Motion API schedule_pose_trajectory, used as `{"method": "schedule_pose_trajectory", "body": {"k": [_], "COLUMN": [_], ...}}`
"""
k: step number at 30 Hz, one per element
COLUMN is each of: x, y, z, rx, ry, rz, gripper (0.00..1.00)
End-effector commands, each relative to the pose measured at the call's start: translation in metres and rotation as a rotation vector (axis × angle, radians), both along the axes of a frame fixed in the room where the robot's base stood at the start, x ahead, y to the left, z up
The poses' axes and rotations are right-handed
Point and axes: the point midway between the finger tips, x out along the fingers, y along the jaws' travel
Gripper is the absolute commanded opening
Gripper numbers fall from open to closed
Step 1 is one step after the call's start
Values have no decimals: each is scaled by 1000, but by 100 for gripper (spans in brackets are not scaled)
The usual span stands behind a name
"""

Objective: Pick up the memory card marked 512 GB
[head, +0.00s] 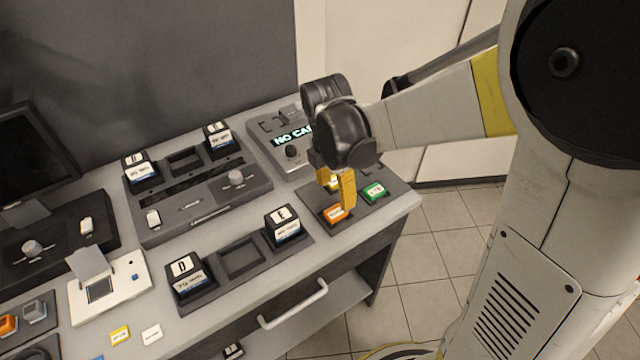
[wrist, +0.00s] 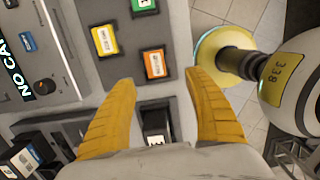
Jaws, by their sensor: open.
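I cannot read "512 GB" on any card. A green card (head: 375,192), an orange card (head: 336,214) and a partly hidden yellow card sit in a dark tray (head: 398,194) at the right end of the counter. In the wrist view, the orange card (wrist: 154,64) lies just ahead of the fingertips, with the yellow card (wrist: 105,40) to its upper left and the green card (wrist: 153,29) above it. My gripper (head: 338,192) has its yellow fingers apart and empty, above this tray. It also shows in the wrist view (wrist: 160,82).
A dark rack (head: 240,258) at the front holds two black-and-white blocks around an empty slot. Behind it are a grey console (head: 200,195) and a device reading "NO CA..." (head: 290,135), partly hidden by my arm. Small yellow (head: 120,335) and white (head: 152,334) cards lie front left.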

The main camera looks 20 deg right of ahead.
Motion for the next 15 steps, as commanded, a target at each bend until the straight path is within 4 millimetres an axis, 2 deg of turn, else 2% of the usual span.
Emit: {"method": "schedule_pose_trajectory", "body": {"k": [1,6,15], "x": [1,2,6], "y": [-1,-4,-5], "z": [-12,-39,-62], "rx": [0,0,1], "ry": [0,-1,-2], "rz": [0,-2,-4], "gripper": [61,61,61]}}
